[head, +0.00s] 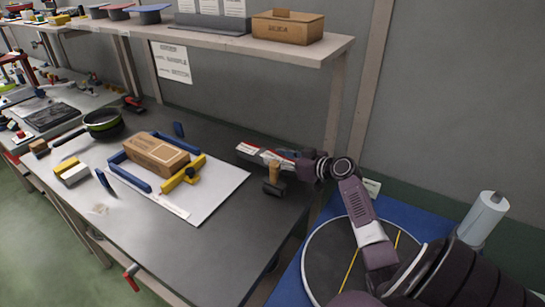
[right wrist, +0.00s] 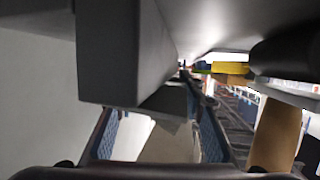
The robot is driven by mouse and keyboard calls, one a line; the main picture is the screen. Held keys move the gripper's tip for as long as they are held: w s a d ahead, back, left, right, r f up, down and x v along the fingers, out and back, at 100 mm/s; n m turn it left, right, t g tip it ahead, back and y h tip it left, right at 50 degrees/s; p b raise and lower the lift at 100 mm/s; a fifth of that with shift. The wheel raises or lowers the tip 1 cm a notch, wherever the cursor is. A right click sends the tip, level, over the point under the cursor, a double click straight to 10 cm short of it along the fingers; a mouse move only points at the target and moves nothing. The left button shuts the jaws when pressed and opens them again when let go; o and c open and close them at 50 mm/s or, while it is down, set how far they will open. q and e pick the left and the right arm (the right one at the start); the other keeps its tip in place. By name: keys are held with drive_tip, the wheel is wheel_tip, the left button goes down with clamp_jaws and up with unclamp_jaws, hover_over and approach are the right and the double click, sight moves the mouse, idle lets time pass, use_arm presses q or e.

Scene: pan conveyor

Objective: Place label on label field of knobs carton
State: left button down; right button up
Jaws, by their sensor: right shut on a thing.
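A brown cardboard carton (head: 157,153) with dark print on its top lies on a white sheet (head: 222,190) on the bench, between blue guide bars and a yellow piece. Its label field is too small to make out. My right gripper (head: 280,157) is at the bench's back right, to the right of the carton and apart from it. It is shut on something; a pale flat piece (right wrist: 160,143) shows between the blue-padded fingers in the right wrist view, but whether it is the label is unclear. My left gripper is not in view.
A wooden-handled mallet (head: 274,185) stands beside my right gripper. A white, red-edged item (head: 248,148) lies close to its tips. A dark pan (head: 102,123) and yellow and white blocks (head: 70,170) are left of the carton. A shelf (head: 230,45) overhangs the back.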

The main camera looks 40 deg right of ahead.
wheel_tip(320, 180, up, 20)
drive_tip(key=shift+b, duration=0.4)
